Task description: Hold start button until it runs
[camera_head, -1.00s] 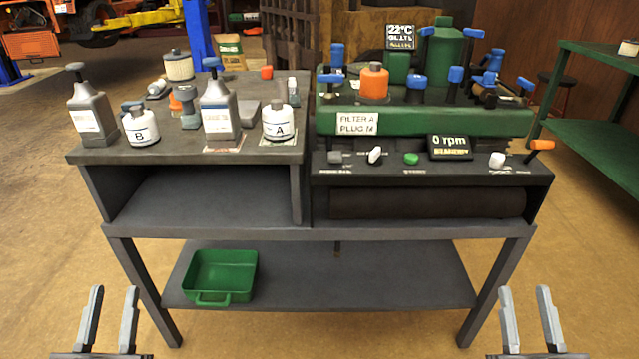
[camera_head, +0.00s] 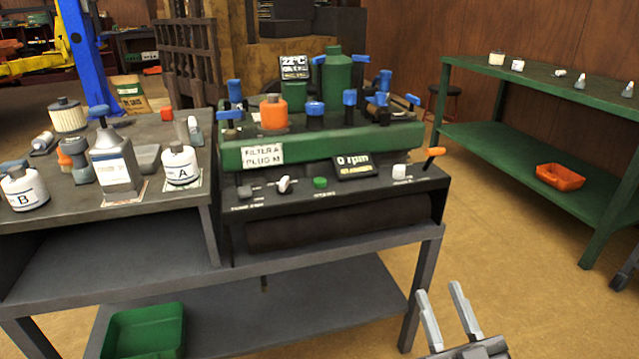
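The green start button (camera_head: 320,183) sits on the dark front panel (camera_head: 370,190) of the green mower rig (camera_head: 330,146). The rpm display (camera_head: 354,166) beside it reads 0 rpm. A white-tipped switch (camera_head: 284,184) is to the button's left, a white knob (camera_head: 399,172) to its right, and an orange-handled lever (camera_head: 434,153) at the panel's right end. My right gripper (camera_head: 444,304) is open and empty, low in front of the bench's right leg, well away from the button. My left gripper is out of view.
Bottles A (camera_head: 181,166) and B (camera_head: 22,188) and a grey can (camera_head: 116,165) stand on the left bench top. A green tray (camera_head: 146,330) is on the lower shelf. A green shelf unit (camera_head: 500,138) with an orange tray (camera_head: 560,177) stands at right. Floor between is clear.

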